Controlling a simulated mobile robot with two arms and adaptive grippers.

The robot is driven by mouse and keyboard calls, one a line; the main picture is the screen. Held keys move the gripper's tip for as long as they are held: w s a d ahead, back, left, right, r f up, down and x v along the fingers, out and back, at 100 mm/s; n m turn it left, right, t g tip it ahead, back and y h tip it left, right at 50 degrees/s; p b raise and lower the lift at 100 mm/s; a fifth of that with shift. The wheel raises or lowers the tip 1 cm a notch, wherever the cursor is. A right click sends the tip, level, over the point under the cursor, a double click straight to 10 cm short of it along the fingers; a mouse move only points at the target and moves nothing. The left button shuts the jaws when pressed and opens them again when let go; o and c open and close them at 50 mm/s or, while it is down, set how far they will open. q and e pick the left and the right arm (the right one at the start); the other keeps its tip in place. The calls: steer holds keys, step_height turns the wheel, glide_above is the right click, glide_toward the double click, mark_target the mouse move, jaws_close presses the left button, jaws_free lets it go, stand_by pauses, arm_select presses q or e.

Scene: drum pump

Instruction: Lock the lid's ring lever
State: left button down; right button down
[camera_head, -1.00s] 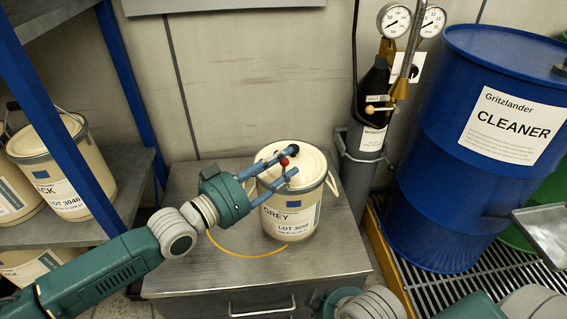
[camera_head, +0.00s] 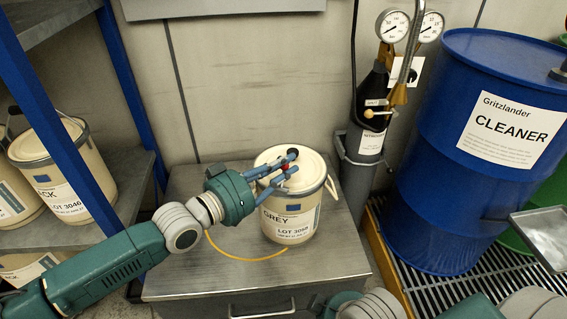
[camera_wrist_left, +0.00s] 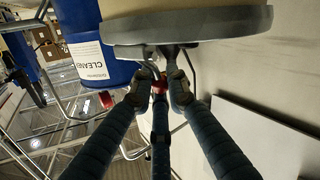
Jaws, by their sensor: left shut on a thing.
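The cream pail (camera_head: 290,219), labelled GREY, stands upright on the metal cabinet. Its cream lid (camera_head: 277,158) is on top, with a grey ring (camera_wrist_left: 185,27) around the rim in the left wrist view. The red part also shows between the fingers in the left wrist view (camera_wrist_left: 159,88); most of the lever is hidden. Of my right arm, only part shows at the bottom edge; its fingers are not clear.
The cabinet top (camera_head: 190,258) is free left of the pail, apart from a yellow loop (camera_head: 240,257). A gas cylinder (camera_head: 362,150) with gauges and a blue drum (camera_head: 455,160) stand to the right. A shelf upright (camera_head: 62,130) and pails are at left.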

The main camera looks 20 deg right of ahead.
arm_select(q)
steer(key=n+y, duration=0.1)
steer(key=w+f+g+y, duration=0.1)
steer(key=shift+d+n+y+p, duration=0.35)
steer(key=shift+n+y, duration=0.05)
steer(key=shift+w+f+g+y, duration=0.15)
steer(key=shift+f+g+y, duration=0.25)
steer(key=shift+g, duration=0.1)
steer(key=c, duration=1.7)
jaws_free()
